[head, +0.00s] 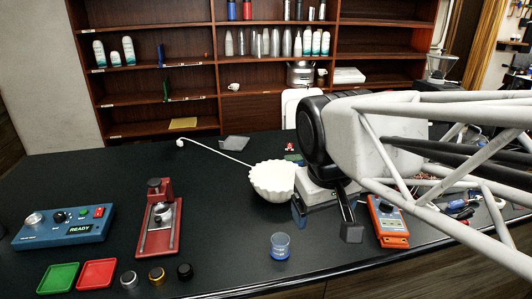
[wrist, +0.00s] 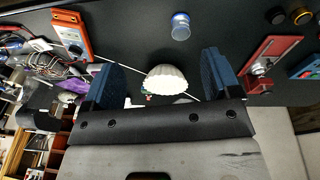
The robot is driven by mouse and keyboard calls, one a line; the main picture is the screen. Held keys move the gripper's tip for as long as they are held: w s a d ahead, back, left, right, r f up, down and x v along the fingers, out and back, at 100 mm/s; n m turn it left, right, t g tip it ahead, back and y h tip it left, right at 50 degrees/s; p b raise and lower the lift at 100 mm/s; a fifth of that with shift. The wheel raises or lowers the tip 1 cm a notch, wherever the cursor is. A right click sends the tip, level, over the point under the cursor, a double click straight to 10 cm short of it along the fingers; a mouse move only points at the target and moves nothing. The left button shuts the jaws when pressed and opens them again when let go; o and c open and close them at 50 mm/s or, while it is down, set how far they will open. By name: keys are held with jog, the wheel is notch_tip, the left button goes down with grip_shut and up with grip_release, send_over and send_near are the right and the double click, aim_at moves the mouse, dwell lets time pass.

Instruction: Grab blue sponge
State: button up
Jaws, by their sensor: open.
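My gripper (head: 325,222) is open and hangs over the black table, right of the white fluted bowl (head: 272,181). In the wrist view, its two blue-padded fingers (wrist: 160,68) stand wide apart with nothing held between them. The bowl (wrist: 167,77) shows beyond, in the gap between the fingers. I cannot clearly make out a blue sponge in either view. The arm and gripper hide part of the table's right and back. A small upright blue item (head: 160,54) on the middle shelf is too small to identify.
A small blue-based clear cup (head: 280,246) stands near the front edge. An orange meter (head: 388,222) and wires lie right. A red stand (head: 158,220), blue control box (head: 64,226), green tray (head: 58,278) and red tray (head: 96,274) are left. A shelf stands behind.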

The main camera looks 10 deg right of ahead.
jog(key=w+d+r+n+g+h, duration=0.1)
jog(key=w+d+n+h, duration=0.25)
jog(key=w, duration=1.05)
jog(key=w+d+r+n+g+h, duration=0.1)
jog(key=w+d+n+h, duration=0.3)
jog(key=w, duration=1)
jog(key=w+r+n+g+h, duration=0.15)
jog(key=w+n, duration=0.35)
jog(key=w, duration=1)
jog(key=w+f+n+h, duration=0.2)
jog(key=w+f, duration=0.1)
jog(key=w, duration=0.5)
jog(key=w+f+n+h, duration=0.2)
jog(key=w, duration=0.6)
send_near(293, 158)
jog(key=shift+s+d+f+t, duration=0.15)
jog(key=shift+d+f+t, duration=0.1)
jog(key=shift+d, duration=0.35)
jog(key=shift+s+d+f+t, duration=0.15)
jog(key=shift+d+f+t, duration=0.05)
jog(key=shift+d, duration=0.4)
jog(key=shift+x, duration=1.3)
jog(key=shift+x, duration=2.6)
jog(key=shift+w, duration=0.1)
